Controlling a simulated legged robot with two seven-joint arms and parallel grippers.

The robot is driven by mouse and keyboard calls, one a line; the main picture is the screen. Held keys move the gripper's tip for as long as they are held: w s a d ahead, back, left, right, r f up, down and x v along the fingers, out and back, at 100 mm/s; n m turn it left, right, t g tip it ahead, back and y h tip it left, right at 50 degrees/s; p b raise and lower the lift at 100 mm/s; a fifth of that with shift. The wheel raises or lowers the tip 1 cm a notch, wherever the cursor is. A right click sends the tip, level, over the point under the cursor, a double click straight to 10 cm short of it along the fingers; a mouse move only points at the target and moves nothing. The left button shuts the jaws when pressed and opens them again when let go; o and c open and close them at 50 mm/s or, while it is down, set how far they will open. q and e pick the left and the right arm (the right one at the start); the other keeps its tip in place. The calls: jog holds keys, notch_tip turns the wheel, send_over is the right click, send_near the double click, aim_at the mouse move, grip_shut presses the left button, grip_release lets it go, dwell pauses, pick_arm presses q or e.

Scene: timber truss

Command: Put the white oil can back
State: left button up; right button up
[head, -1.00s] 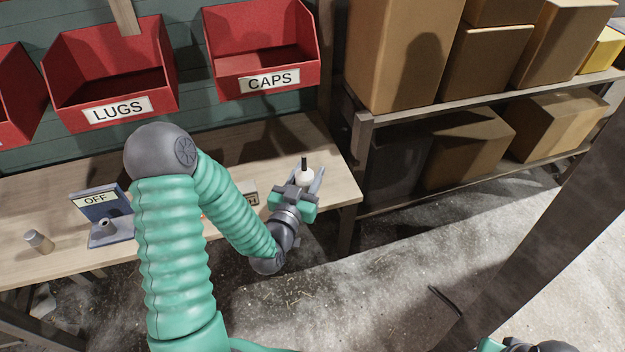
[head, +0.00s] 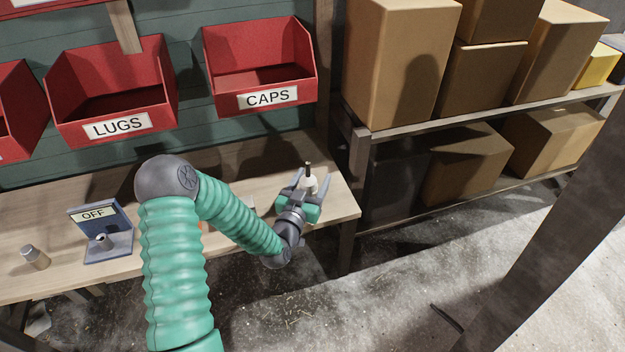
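The white oil can (head: 311,184), with a dark spout on top, is upright near the right end of the timber workbench (head: 343,206). My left gripper (head: 311,178) reaches it from the front. Its two fingers stand spread on either side of the can, with gaps seeming to show between fingers and can. The can's lower part is hidden by the gripper, so I cannot see clearly whether its base touches the bench. My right gripper is out of view.
Red bins labelled LUGS (head: 115,125) and CAPS (head: 268,98) hang behind the bench. A blue OFF switch box (head: 100,230) and a small grey cylinder (head: 35,257) are on its left. Shelves with cardboard boxes (head: 395,65) stand right. A dark post (head: 560,220) crosses the right side.

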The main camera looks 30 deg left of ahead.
pick_arm(q)
jog(key=shift+a, duration=0.15)
jog(key=shift+s, duration=0.3)
jog(key=v, duration=0.7)
jog(key=shift+s, duration=0.35)
jog(key=p+v, duration=0.2)
jog(key=v, duration=0.1)
jog(key=shift+r+p, duration=0.3)
jog(key=shift+s+f, duration=0.2)
jog(key=shift+s, duration=0.2)
jog(key=shift+d+f, duration=0.1)
jog(key=shift+d, duration=0.15)
